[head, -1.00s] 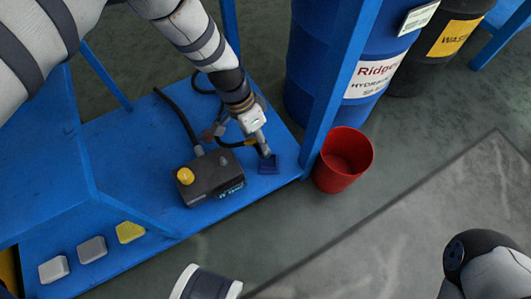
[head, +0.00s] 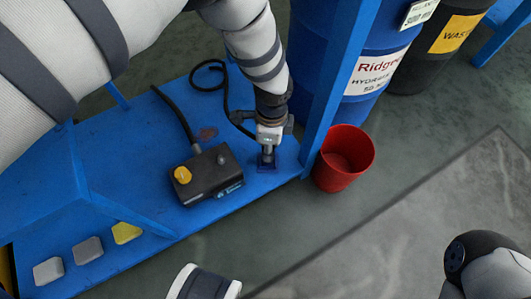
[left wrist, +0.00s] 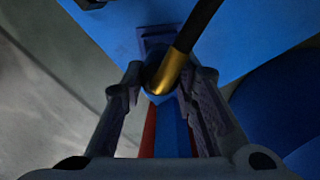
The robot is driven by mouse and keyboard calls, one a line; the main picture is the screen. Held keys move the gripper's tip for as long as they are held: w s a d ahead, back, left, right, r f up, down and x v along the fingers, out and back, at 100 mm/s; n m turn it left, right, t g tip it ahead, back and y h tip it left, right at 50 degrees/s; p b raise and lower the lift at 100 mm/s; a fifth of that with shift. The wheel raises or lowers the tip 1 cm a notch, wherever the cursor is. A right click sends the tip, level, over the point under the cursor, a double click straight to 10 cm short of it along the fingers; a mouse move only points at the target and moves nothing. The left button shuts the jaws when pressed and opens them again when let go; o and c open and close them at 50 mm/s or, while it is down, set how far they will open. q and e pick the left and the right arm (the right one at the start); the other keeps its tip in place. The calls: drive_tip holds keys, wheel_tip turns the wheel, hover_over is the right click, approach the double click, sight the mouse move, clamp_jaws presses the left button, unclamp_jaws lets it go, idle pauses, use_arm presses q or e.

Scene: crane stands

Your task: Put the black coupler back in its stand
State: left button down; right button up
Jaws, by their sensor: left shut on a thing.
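The black coupler (left wrist: 160,78) is between my left gripper's fingers in the left wrist view, on the end of a black hose with a yellow band (left wrist: 172,68). My left gripper (head: 267,156) points down, shut on it, right over the small dark blue stand (head: 268,169) near the platform's right corner. The stand also shows just beyond the fingertips in the left wrist view (left wrist: 152,32). Whether the coupler touches or sits in it is hidden by the fingers. My right gripper is out of view.
A black pump box (head: 210,175) with a yellow knob stands just left of the gripper. A blue post (head: 333,90) and red bucket (head: 344,160) are close on the right. Grey and yellow blocks (head: 88,250) lie front left. Blue and black drums stand behind.

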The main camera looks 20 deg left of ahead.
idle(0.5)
use_arm(q)
drive_tip(key=shift+f+b, duration=1)
drive_tip(key=shift+f, duration=0.55)
drive_tip(key=c, duration=1.2)
unclamp_jaws()
drive_tip(key=shift+r, duration=0.1)
wheel_tip(320, 180, up, 5)
drive_tip(key=p, duration=0.4)
drive_tip(key=shift+w, duration=0.1)
